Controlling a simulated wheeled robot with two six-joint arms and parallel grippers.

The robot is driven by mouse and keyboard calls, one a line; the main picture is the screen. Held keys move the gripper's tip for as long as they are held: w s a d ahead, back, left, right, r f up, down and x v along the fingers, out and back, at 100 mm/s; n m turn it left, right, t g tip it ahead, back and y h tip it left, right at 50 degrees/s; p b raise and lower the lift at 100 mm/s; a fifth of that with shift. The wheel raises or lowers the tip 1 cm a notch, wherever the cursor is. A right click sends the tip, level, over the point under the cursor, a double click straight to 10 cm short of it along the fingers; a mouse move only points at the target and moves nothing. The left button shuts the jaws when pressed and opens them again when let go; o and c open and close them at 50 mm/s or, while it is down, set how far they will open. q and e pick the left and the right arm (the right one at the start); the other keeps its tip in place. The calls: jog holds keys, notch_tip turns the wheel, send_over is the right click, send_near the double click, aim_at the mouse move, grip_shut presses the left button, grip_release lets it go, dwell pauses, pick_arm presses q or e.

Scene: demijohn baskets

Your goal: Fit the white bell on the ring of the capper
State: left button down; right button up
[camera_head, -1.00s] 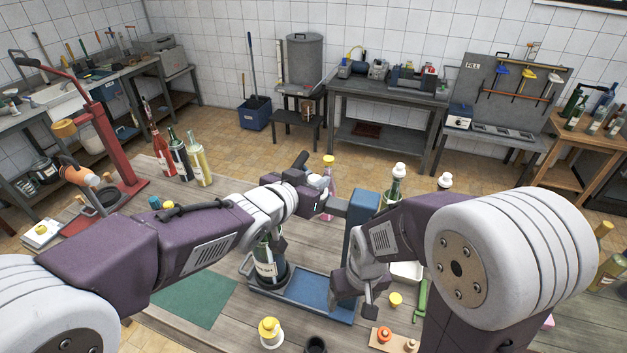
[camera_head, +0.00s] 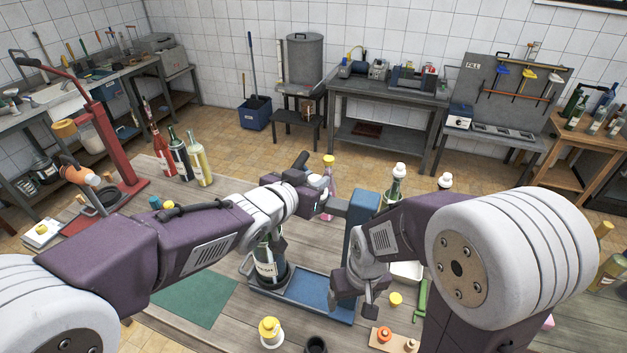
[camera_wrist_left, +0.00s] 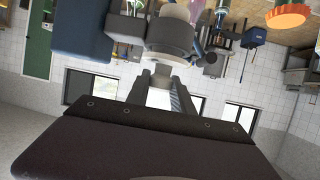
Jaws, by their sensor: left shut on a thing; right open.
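The blue capper stands in the middle of the table in the head view, with its column (camera_head: 361,215) and a blue base (camera_head: 318,290). A dark labelled bottle (camera_head: 265,268) stands at the left end of the base. My left gripper (camera_head: 318,193) is beside the capper's arm, above the bottle. In the left wrist view its fingers (camera_wrist_left: 163,92) are shut on a grey-and-white round piece (camera_wrist_left: 170,38), seemingly the white bell. The capper's ring is hidden, so I cannot tell whether the bell touches it.
A red lever machine (camera_head: 112,150) and several bottles (camera_head: 197,163) stand at the left. A green mat (camera_head: 195,300) lies on the front left.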

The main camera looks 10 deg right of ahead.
pick_arm(q)
jog(key=shift+f+b, duration=0.35)
dwell(0.4)
jog(key=c, duration=1)
grip_release()
jog(key=shift+s+a+r, duration=0.25)
jog(key=shift+s+a, duration=0.05)
jog(key=p+v, duration=0.1)
jog(key=v, duration=0.7)
jog(key=shift+s+a, duration=0.1)
